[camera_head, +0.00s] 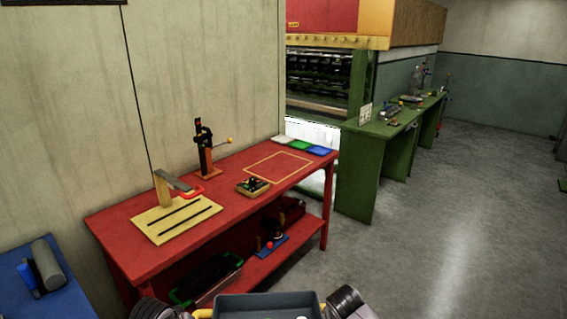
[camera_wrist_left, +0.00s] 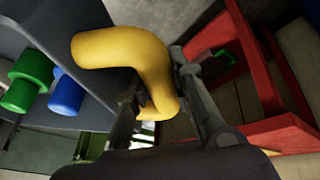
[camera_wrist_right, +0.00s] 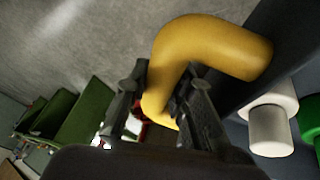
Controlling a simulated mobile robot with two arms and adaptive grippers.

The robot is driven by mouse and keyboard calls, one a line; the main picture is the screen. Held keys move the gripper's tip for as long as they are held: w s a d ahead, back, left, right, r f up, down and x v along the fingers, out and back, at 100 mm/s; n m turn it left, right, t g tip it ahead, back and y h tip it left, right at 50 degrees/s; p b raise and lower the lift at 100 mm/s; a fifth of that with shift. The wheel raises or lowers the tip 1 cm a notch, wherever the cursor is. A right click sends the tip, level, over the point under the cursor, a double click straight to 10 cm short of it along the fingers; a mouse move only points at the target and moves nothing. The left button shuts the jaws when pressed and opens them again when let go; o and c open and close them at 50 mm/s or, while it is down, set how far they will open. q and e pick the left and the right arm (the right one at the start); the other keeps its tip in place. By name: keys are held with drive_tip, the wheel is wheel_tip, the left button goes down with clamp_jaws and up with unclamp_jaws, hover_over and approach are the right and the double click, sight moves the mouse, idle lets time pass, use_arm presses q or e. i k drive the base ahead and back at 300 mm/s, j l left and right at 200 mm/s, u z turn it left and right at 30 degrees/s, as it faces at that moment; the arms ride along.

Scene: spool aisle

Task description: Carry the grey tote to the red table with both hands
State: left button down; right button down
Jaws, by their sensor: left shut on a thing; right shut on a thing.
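The grey tote (camera_head: 268,306) shows at the bottom edge of the head view, in front of the red table (camera_head: 236,190). Its lower part is out of frame. My left gripper (camera_wrist_left: 160,100) is shut on a yellow handle (camera_wrist_left: 125,50) of the tote. My right gripper (camera_wrist_right: 160,105) is shut on the other yellow handle (camera_wrist_right: 210,45). Inside the tote are a green spool (camera_wrist_left: 28,78) and a blue spool (camera_wrist_left: 66,94) in the left wrist view, and a white spool (camera_wrist_right: 270,118) in the right wrist view. The red table has a yellow outlined rectangle (camera_head: 279,167) on its top.
A green bench (camera_head: 395,125) stands behind to the right. A blue surface (camera_head: 45,285) is at left.

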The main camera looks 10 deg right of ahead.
sight(279, 165)
drive_tip(key=i+l, duration=0.45)
drive_tip(key=i, duration=0.15)
drive_tip(key=i+l, duration=0.4)
drive_tip(key=i, duration=0.15)
drive_tip(key=i+l, duration=0.45)
drive_tip(key=i, duration=0.15)
